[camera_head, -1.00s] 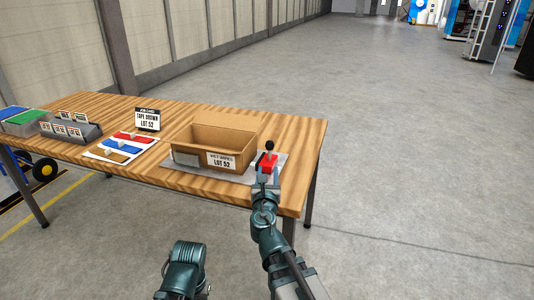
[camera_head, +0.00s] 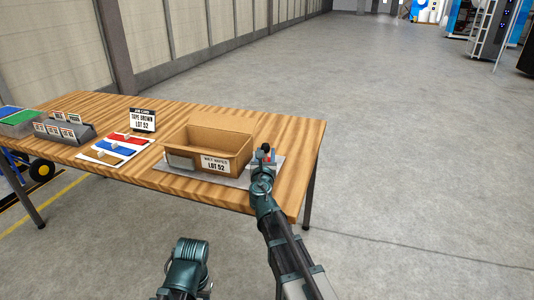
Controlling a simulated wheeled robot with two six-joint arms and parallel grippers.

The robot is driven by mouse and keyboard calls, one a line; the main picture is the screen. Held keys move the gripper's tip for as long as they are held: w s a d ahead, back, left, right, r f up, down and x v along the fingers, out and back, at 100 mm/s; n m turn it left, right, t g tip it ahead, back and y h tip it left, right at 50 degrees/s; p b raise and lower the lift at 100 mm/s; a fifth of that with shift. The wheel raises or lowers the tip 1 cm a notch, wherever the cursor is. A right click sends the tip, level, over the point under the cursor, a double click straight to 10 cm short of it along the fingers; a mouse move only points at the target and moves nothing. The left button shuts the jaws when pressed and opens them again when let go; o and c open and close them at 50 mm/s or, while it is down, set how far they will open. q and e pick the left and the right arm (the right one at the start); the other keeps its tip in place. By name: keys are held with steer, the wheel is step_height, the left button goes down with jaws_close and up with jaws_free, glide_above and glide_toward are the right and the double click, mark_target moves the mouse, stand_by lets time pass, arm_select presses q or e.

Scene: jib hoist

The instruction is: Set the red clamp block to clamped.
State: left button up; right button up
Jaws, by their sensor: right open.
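The red clamp block (camera_head: 268,158) sits on a grey plate at the right end of the wooden table, just right of an open cardboard box. Only a small bit of red shows; my right gripper and wrist hide most of it. A dark knob (camera_head: 265,147) shows above it, and I cannot make out the lever's position. My right gripper (camera_head: 264,161) is open at the block, seen from behind; I cannot tell whether it touches. Part of my left arm shows at the bottom, but its gripper is not in view.
The cardboard box (camera_head: 208,133) has a "LOT 52" label. Left of it are a "TAPE BROWN LOT 52" sign (camera_head: 142,120), a white board with red, blue and brown pieces (camera_head: 96,155), and a grey card holder (camera_head: 82,135). The table's right edge is close to the block.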

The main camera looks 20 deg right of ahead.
jaws_close()
steer(key=shift+w, duration=0.1)
stand_by(1.3)
